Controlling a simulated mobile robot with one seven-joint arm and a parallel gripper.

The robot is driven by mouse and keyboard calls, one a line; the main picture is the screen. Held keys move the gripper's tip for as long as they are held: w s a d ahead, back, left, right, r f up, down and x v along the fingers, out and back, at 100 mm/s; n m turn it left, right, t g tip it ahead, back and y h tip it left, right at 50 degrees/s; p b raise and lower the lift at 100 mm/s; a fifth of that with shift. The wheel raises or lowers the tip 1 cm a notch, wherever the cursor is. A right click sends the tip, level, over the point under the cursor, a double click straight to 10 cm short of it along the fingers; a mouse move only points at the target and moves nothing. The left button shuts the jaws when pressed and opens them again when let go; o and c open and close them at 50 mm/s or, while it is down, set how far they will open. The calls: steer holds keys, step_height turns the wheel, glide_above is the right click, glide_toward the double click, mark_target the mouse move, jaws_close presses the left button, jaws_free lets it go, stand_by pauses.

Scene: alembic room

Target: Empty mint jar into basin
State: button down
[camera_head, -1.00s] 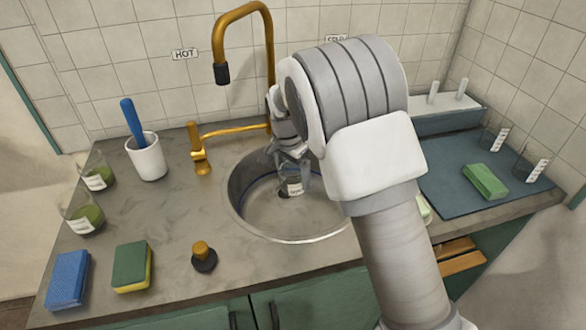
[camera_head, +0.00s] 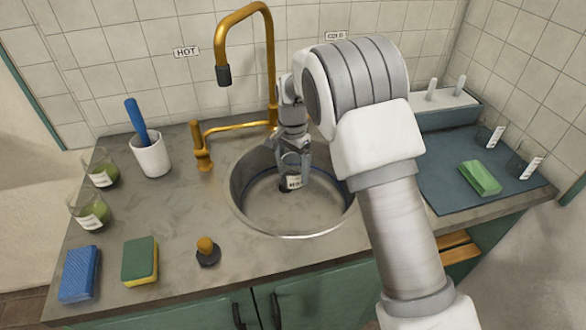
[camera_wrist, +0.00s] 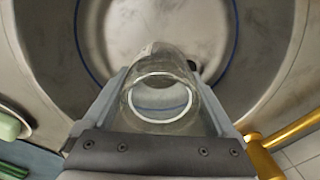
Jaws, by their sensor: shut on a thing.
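My gripper (camera_head: 292,162) is shut on a clear glass jar (camera_head: 293,172) with a white label, inside the round metal basin (camera_head: 238,207). The label's writing is too small to read. In the wrist view the jar (camera_wrist: 160,115) sits between my two fingers, above the basin floor (camera_wrist: 140,22). A pale ring shows through its glass, and I see no green inside. The jar looks roughly upright in the head view; I cannot tell whether it touches the basin.
Two jars with green contents (camera_head: 101,172) (camera_head: 90,212) stand at the left. A white cup with a blue-handled tool (camera_head: 150,155), sponges (camera_head: 139,260) and a stopper (camera_head: 207,252) surround the basin. The brass tap (camera_head: 240,20) rises behind. Two clear jars stand on the right mat (camera_head: 445,185).

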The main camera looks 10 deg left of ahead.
mark_target(290, 154)
steer(key=shift+w+a+r+p, duration=0.15)
steer(key=shift+w+r+p, duration=0.15)
steer(key=shift+r+p, duration=0.3)
steer(key=shift+w+a+r+p, duration=0.15)
steer(key=shift+w+r+p, duration=0.25)
steer(key=shift+r, duration=0.3)
steer(key=shift+w+a+r+p, duration=0.15)
steer(key=shift+w+r+p, duration=0.1)
steer(key=shift+r+p, duration=0.35)
steer(key=shift+f+b, duration=0.1)
steer(key=shift+b, duration=0.3)
steer(key=shift+f+t+b, duration=0.15)
steer(key=shift+t+b, duration=0.25)
steer(key=shift+b, duration=0.6)
steer(key=shift+t+y+b, duration=0.3)
steer(key=shift+b, duration=0.6)
steer(key=t+b, duration=0.1)
steer(key=b, duration=0.2)
steer(key=shift+f+y, duration=0.1)
steer(key=shift+y, duration=0.3)
steer(key=shift+r+t+b, duration=0.25)
steer(key=shift+t+b, duration=0.05)
steer(key=shift+b, duration=0.3)
